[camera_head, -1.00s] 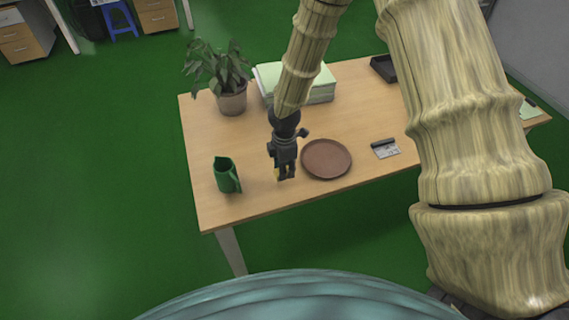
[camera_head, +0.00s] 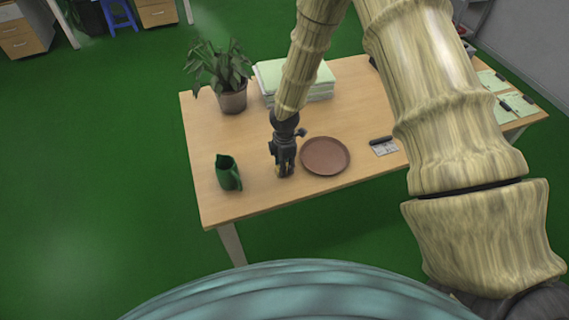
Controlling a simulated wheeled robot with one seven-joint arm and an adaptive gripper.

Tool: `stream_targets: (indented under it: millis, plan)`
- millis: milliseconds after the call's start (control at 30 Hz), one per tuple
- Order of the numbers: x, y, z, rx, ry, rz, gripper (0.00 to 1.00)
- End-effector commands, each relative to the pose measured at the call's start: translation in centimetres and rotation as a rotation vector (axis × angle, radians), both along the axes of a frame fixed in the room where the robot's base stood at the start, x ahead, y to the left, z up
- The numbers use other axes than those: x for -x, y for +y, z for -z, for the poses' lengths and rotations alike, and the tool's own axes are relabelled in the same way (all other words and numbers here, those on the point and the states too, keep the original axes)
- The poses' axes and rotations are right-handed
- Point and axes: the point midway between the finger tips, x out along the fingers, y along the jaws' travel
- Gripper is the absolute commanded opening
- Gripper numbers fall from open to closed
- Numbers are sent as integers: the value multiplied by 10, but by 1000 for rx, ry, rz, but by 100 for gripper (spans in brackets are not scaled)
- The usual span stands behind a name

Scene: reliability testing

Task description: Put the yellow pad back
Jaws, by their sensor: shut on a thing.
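My gripper (camera_head: 285,173) points down over the table, left of the brown round tray (camera_head: 325,139). It is shut on the yellow pad (camera_head: 291,173), and only a small strip of yellow shows between the dark fingers. Most of the pad is hidden. I cannot tell whether the pad touches the tabletop. A green open-topped holder (camera_head: 228,175) stands left of my gripper, apart from it, near the table's left edge.
The wooden table (camera_head: 258,206) has bare room at its front left. A potted plant (camera_head: 231,101) and stacked pale green papers (camera_head: 318,87) stand behind my gripper. A small black-and-white item (camera_head: 383,147) lies right of the tray. Clipboards (camera_head: 514,104) lie far right.

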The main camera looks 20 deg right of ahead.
Motion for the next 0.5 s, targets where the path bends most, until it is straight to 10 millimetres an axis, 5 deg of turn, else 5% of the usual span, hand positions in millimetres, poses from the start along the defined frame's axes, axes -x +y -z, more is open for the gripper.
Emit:
stream_targets:
  millis: [200, 233, 300, 500]
  plan:
    - [0, 0, 4, 0, 0, 0, 4]
    - [0, 0, 3, 0, 0, 0, 35]
    - [0, 0, 3, 0, 0, 0, 48]
    - [0, 0, 3, 0, 0, 0, 51]
